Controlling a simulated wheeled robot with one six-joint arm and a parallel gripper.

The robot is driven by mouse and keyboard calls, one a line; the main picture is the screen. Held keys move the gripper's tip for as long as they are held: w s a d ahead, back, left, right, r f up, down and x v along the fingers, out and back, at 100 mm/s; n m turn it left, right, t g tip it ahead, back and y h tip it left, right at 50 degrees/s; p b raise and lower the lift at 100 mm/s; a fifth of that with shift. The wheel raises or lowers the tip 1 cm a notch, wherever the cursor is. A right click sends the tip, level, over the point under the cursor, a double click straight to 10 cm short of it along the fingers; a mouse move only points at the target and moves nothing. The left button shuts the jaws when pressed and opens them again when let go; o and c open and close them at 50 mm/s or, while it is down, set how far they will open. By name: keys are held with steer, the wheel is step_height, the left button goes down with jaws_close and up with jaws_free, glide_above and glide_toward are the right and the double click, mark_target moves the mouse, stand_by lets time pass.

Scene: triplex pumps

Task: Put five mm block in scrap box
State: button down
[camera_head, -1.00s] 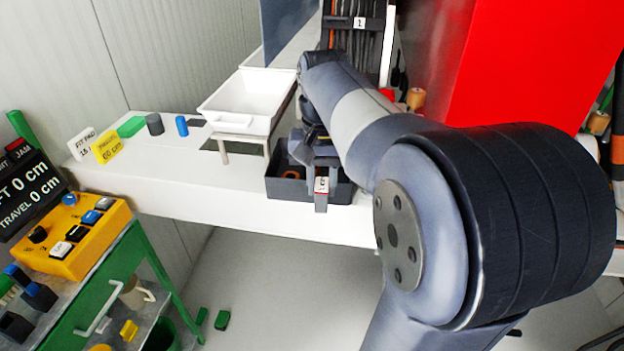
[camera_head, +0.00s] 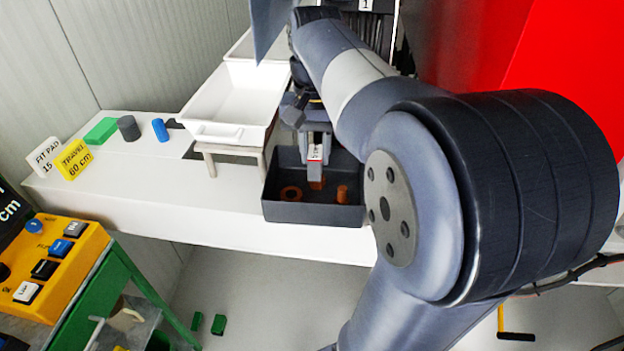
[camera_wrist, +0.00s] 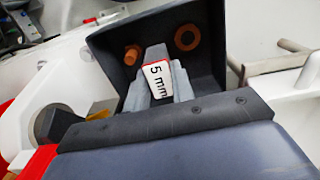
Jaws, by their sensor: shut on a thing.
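The five mm block (camera_wrist: 156,70) is grey with a red-edged white label reading "5 mm". My gripper (camera_wrist: 158,88) is shut on it in the wrist view. In the head view the block (camera_head: 315,153) hangs label up from my gripper (camera_head: 316,140), over the dark grey open box (camera_head: 318,214). The box also shows in the wrist view (camera_wrist: 205,22), with an orange ring (camera_wrist: 188,37) and an orange peg (camera_wrist: 132,54) inside. The box has no readable name. I cannot tell how high the block is above its floor.
A white tray (camera_head: 207,130) on a stand is just left of the box. On the white bench (camera_head: 140,212) are a green block (camera_head: 101,131), a grey cylinder (camera_head: 128,128), a blue cylinder (camera_head: 160,130) and sign cards. A red panel (camera_head: 575,75) stands right.

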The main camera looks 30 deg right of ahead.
mark_target(316, 152)
step_height(316, 152, down, 8)
steer(key=shift+s+f, duration=0.15)
steer(key=shift+f, duration=0.1)
steer(key=c, duration=1.2)
jaws_free()
step_height(316, 152, up, 12)
steer(key=shift+r, duration=0.1)
